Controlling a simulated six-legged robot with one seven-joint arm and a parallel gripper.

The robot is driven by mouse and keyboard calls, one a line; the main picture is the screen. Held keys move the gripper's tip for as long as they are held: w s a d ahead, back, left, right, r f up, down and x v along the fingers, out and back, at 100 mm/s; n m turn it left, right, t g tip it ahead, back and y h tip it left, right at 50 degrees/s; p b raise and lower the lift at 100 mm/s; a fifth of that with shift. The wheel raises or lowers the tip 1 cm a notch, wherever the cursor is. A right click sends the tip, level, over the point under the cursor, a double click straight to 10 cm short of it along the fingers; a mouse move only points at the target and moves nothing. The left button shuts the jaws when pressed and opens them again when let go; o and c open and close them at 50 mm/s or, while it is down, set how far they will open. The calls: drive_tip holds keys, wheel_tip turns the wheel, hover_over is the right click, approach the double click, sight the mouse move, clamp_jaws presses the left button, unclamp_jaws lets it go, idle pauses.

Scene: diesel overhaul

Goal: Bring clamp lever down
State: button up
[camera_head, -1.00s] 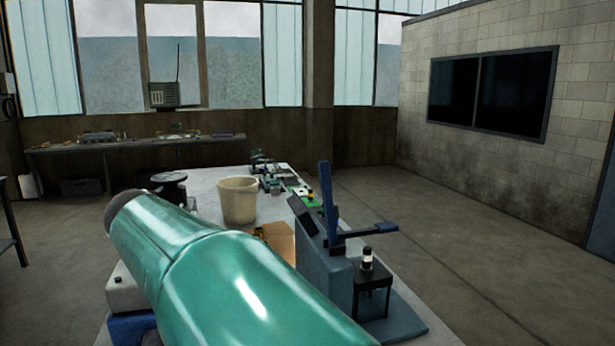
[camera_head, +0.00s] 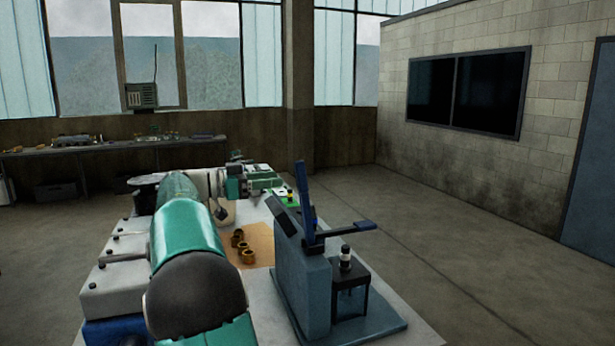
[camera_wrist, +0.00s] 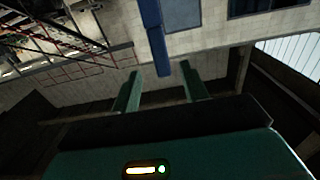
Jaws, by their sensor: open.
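The grey-blue clamp fixture (camera_head: 300,285) stands on the near right part of the table. In the wrist view a blue bar, apparently the lever (camera_wrist: 151,20), comes down from the top edge and ends between my fingertips in the picture. My gripper (camera_wrist: 160,84) is open, with one dark green finger on each side of the bar. I see no contact. In the head view my gripper (camera_head: 262,184) is left of the lever.
A small black stand (camera_head: 352,284) with a black-and-white cylinder (camera_head: 345,258) is on the fixture's base. Brass-coloured rings (camera_head: 247,256) lie on a tan mat (camera_head: 262,238) to its left. The floor right of the table is clear.

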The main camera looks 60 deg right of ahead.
sight(306, 176)
drive_tip(key=x, duration=1)
drive_tip(key=shift+f, duration=0.1)
drive_tip(key=shift+d, duration=0.1)
clamp_jaws()
